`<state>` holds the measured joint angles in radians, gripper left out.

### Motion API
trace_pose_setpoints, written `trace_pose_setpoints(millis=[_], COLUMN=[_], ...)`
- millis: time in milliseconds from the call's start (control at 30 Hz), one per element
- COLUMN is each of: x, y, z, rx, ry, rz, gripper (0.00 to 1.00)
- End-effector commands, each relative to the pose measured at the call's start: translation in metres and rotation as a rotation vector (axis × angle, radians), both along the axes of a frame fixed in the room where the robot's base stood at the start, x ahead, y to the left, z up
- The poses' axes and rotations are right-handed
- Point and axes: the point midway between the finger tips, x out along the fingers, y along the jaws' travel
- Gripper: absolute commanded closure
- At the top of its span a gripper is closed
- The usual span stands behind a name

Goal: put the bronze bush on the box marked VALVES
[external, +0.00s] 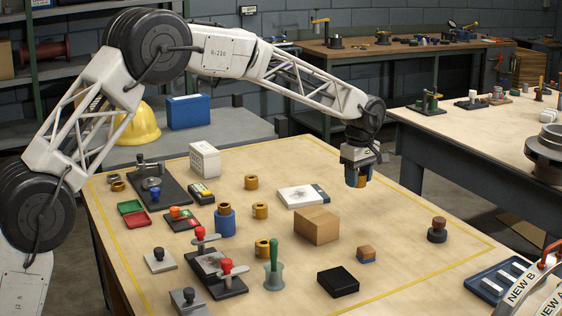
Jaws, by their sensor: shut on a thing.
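My gripper (357,182) is at the right of the mat, raised above the table. Other bronze bushes stand on the mat (251,182), (260,210), and near the red-knobbed clamp (263,248). A white box (205,160) with small dark print stands at the back left. A plain brown carton (317,226) sits mid-table, left of and below my gripper. I cannot read VALVES on either box.
A blue cylinder (225,222) with a bronze ring on top, a green-handled tool (274,265), a black block (338,282) and a white notepad (300,196) stand around the carton. The mat's right side is mostly free.

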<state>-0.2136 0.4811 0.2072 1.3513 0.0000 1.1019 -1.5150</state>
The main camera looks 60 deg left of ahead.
Motion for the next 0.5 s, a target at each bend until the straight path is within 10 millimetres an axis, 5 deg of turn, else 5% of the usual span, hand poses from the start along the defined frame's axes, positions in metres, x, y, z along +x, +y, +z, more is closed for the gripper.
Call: trace_pose_setpoints(millis=[267, 500], x=[-0.005, -0.026], y=[0.012, 0.054], z=[0.002, 0.006], rx=[0.000, 0.000], ry=[-0.001, -0.001], rz=[0.000, 0.002], gripper=[0.90, 0.90])
